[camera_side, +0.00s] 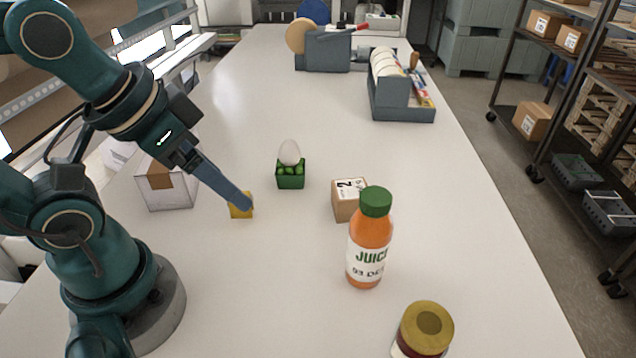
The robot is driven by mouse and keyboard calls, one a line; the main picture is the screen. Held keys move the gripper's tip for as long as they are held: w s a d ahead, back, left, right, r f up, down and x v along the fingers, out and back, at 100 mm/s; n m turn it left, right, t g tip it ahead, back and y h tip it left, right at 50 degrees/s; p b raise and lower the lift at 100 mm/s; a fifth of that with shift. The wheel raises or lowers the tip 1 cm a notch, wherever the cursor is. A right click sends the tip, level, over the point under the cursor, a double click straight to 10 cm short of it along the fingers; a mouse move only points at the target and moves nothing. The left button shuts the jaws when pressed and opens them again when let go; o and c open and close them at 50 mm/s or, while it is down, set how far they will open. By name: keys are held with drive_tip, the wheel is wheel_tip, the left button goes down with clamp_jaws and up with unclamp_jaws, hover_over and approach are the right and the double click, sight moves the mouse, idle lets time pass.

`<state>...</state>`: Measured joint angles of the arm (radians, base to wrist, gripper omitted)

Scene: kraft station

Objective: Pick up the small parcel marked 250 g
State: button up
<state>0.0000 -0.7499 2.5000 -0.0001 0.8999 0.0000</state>
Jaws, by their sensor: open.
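A small brown cardboard parcel (343,207) sits on the table right of centre. Its white label shows a large "2"; I cannot read a full "250 g" on it. The juice bottle partly covers its right side. My gripper (246,203) is open, pointing down and right, well to the left of the parcel. Its fingertips are in front of or at a small yellow block (236,212); I cannot tell whether they touch it. Nothing shows lifted in the gripper.
An orange juice bottle (368,250) with a green cap stands close in front of the parcel. A gold-lidded jar (427,328) is nearer. A green punnet (291,182) with an egg-like item on top stands behind. The table between block and parcel is clear.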

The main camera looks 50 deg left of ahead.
drive_tip(key=shift+o, duration=1.4)
drive_tip(key=shift+r, duration=0.1)
